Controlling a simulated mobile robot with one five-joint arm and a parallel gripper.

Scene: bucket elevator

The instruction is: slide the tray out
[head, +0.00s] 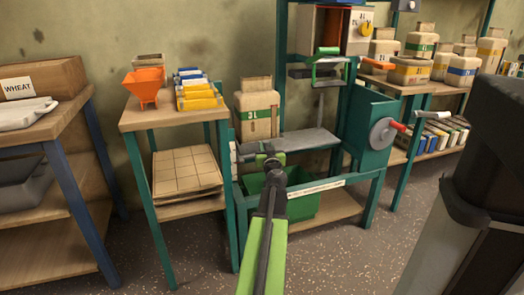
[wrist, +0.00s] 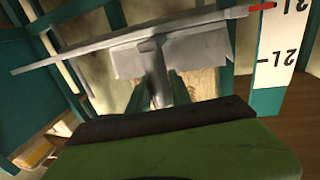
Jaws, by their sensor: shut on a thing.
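A flat grey tray (head: 305,140) sits level inside the teal frame of the bucket elevator in the head view. In the wrist view, the tray's grey underside or edge (wrist: 205,45) spans the top, with a short grey handle (wrist: 157,75) sticking out from it toward me. My gripper (head: 266,158) is at the tray's near left edge in the head view. Its fingers (wrist: 162,95) stand on either side of the handle in the wrist view and are shut on it. In the head view my gripper and arm hide the handle.
A green bin (head: 304,205) stands under the tray, behind a white marked strip (head: 316,187). A crank wheel (head: 383,133) is on the frame's right. A small table with an orange funnel (head: 145,87) stands left. Speckled floor (head: 215,275) in front is clear.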

